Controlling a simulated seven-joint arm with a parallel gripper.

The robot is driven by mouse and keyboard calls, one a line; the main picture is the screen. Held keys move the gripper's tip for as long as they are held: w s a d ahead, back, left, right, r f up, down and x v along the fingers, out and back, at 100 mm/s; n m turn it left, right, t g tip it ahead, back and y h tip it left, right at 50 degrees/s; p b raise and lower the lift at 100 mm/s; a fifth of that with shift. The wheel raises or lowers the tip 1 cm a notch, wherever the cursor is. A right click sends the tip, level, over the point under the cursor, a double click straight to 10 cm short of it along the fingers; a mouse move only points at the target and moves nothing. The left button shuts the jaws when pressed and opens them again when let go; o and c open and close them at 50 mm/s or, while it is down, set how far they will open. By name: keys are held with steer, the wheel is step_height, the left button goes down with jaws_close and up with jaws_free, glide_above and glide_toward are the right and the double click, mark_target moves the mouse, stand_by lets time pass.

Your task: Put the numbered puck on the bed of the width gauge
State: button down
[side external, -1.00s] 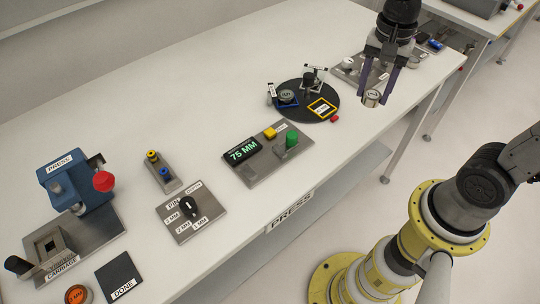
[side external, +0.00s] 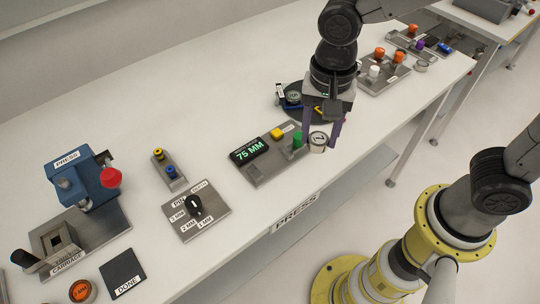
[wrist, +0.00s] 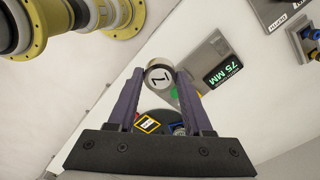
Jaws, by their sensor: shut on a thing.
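The numbered puck (side external: 318,142) is a small metallic cylinder with a white top and a dark digit that I cannot read surely. My gripper (side external: 320,140) is shut on it, one purple finger on each side. The wrist view shows the puck (wrist: 159,77) between the fingertips. The width gauge (side external: 268,166) is a grey plate with a green "75 MM" display (side external: 249,150), a yellow button (side external: 277,133) and a green knob (side external: 298,139). The puck hangs just right of the green knob, near the plate's right end. I cannot tell whether it touches anything.
A dark round plate (side external: 291,107), with items on it, stands behind my gripper, partly hidden. A selector plate (side external: 207,216) and a small block with yellow and blue knobs (side external: 171,174) lie to the left. The blue press (side external: 88,186) is far left. The table's front edge is close below the puck.

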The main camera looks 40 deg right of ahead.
steer(key=w+a+f, duration=0.3)
steer(key=w, duration=0.2)
glide_above(270, 165)
steer(key=f, duration=0.4)
steer(key=shift+s+d+f, duration=0.15)
steer(key=shift+s, duration=0.15)
steer(key=shift+w+f, duration=0.25)
steer(key=shift+f, duration=0.15)
steer(key=shift+a+f, duration=0.2)
steer(key=shift+f, duration=1.35)
steer(key=shift+f, duration=0.1)
steer(key=shift+c, duration=1.6)
jaws_free()
step_height(270, 165, up, 12)
